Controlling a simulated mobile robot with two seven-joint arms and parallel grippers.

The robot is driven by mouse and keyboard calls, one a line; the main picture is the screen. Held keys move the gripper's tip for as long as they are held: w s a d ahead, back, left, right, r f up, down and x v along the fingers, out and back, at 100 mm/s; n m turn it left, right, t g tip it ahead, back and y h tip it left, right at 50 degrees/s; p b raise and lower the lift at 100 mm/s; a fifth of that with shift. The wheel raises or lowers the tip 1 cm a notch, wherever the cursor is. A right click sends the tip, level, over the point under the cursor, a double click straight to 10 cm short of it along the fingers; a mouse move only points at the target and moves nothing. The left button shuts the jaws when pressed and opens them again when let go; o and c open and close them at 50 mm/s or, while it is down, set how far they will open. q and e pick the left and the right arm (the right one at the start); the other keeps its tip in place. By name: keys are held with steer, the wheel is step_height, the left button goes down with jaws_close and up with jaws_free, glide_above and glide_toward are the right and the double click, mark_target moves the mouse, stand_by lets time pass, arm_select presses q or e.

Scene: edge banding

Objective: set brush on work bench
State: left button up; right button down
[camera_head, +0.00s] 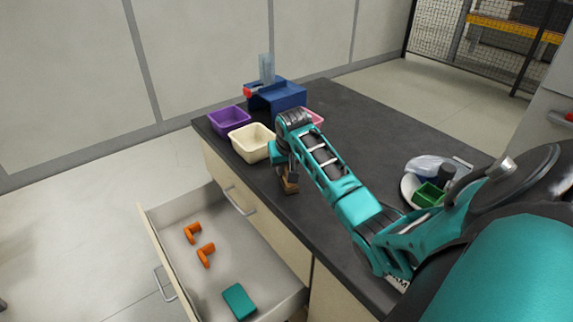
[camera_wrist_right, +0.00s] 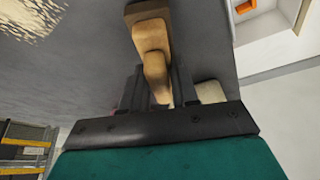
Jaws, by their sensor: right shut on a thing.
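My right gripper (camera_head: 292,172) is over the front edge of the dark work bench (camera_head: 365,115) in the head view. It is shut on the wooden brush (camera_wrist_right: 151,38). In the right wrist view the brush's tan handle sits between the two dark fingers (camera_wrist_right: 158,92), with its wider head beyond them. In the head view only a small brown part of the brush shows below the gripper, close to the bench top; I cannot tell whether it touches. My left gripper is not in view.
An open drawer (camera_head: 172,262) below the bench holds two orange pieces (camera_head: 206,254) and a teal block (camera_head: 239,301). Purple (camera_head: 229,121) and cream (camera_head: 252,144) bins and a blue device (camera_head: 277,95) stand at the bench's far left. A plate with a green box (camera_head: 428,195) is at right.

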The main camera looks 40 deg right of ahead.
steer(key=shift+f, duration=0.15)
steer(key=c, duration=0.8)
jaws_free()
steer(key=shift+c, duration=0.2)
